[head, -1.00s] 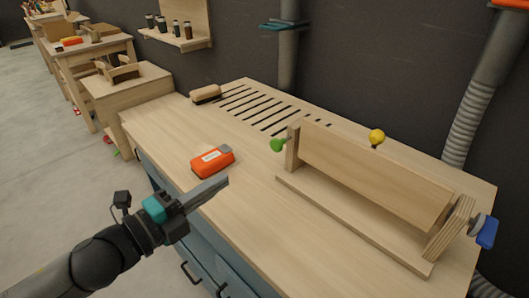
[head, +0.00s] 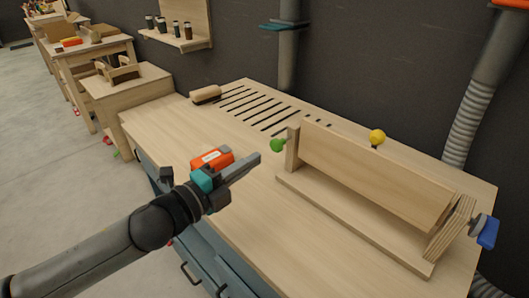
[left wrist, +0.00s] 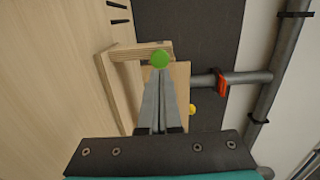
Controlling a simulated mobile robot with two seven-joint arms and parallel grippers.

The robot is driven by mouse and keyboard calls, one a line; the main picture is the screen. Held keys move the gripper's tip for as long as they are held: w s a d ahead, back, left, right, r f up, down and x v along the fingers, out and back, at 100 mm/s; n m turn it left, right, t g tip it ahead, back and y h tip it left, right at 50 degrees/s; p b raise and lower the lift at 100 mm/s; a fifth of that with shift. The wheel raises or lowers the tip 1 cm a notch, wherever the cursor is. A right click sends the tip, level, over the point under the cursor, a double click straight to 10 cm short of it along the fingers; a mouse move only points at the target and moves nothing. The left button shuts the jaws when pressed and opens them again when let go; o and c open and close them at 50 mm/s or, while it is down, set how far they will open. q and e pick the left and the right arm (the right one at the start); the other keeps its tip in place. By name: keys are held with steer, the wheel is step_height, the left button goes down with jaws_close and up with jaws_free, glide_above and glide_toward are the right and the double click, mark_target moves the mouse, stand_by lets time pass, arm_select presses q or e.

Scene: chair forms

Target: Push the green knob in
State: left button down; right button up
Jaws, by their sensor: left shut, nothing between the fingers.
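The green knob (head: 278,145) sticks out from the left end post of a wooden form (head: 293,147) on the workbench. My left gripper (head: 257,158) is shut and empty, its fingertips pointing at the knob from its left and a little in front. In the head view a small gap shows between the fingertips and the knob. In the left wrist view the green knob (left wrist: 160,59) appears straight beyond the tips of the shut fingers (left wrist: 160,85); contact cannot be told there. My right gripper is not in view.
A yellow knob (head: 377,136) stands behind the form's slanted board, and a blue knob (head: 487,232) is at its right end. An orange box (head: 213,158) lies behind my left gripper. A brush (head: 206,94) lies near the slotted part of the bench (head: 250,105).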

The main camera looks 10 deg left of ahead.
mark_target(275, 147)
arm_select(q)
steer(key=shift+x, duration=2.25)
